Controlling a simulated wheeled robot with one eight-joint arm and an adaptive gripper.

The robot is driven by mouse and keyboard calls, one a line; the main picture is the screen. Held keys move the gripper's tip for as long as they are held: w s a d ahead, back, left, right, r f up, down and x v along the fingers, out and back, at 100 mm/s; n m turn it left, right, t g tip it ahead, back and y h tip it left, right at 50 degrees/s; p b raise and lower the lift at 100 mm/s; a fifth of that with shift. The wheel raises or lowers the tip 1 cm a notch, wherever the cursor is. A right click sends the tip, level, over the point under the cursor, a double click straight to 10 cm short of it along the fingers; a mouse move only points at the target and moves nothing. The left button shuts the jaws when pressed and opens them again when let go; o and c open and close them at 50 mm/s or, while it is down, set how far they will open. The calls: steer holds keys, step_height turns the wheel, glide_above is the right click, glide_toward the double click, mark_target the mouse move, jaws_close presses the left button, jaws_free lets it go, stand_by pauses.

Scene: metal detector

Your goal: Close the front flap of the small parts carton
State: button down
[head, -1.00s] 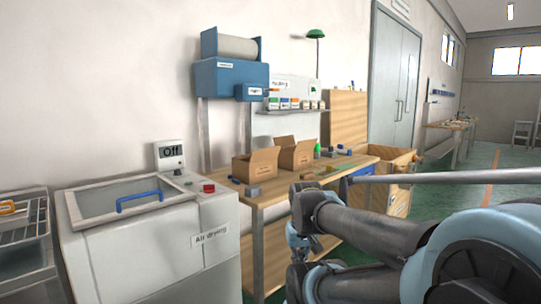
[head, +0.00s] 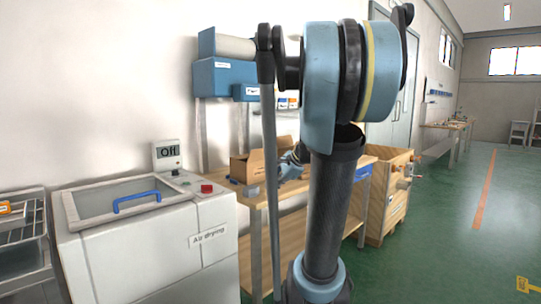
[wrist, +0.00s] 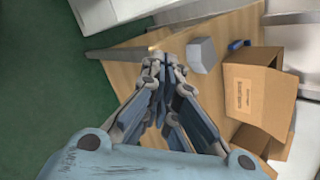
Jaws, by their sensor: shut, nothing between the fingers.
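An open brown cardboard carton (head: 243,168) stands on the wooden packing table in the head view, partly hidden by my arm. In the wrist view a carton (wrist: 243,95) with printed label text stands at right, its flaps raised or spread. I cannot read which one is the small parts carton. My gripper (wrist: 163,68) is shut and empty over the table, to the left of the cartons and apart from them. In the head view my arm hides the fingertips.
The wooden table (wrist: 122,72) has bare room at the left of the wrist view. A grey block (wrist: 201,55) and a small blue item (wrist: 238,44) lie near the carton. The air drying machine (head: 150,245) stands left of the table. A wooden crate (head: 393,205) stands beyond it.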

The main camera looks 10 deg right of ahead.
steer(key=w+d+r+m+t+y, duration=0.1)
steer(key=w+d+r+m, duration=0.15)
steer(key=w, duration=0.25)
steer(key=w+d+r+m+t, duration=0.1)
steer(key=w+d+r+m, duration=0.1)
steer(key=w+m, duration=0.25)
steer(key=m+t+y, duration=0.1)
steer(key=m+t, duration=0.2)
steer(key=m, duration=0.3)
glide_toward(264, 154)
step_height(264, 154, down, 2)
steer(key=w+a, duration=0.2)
steer(key=shift+w+a+r, duration=0.2)
steer(key=shift+w+a, duration=0.1)
steer(key=shift+w, duration=0.3)
steer(key=shift+d+r, duration=0.1)
steer(key=shift+d, duration=0.1)
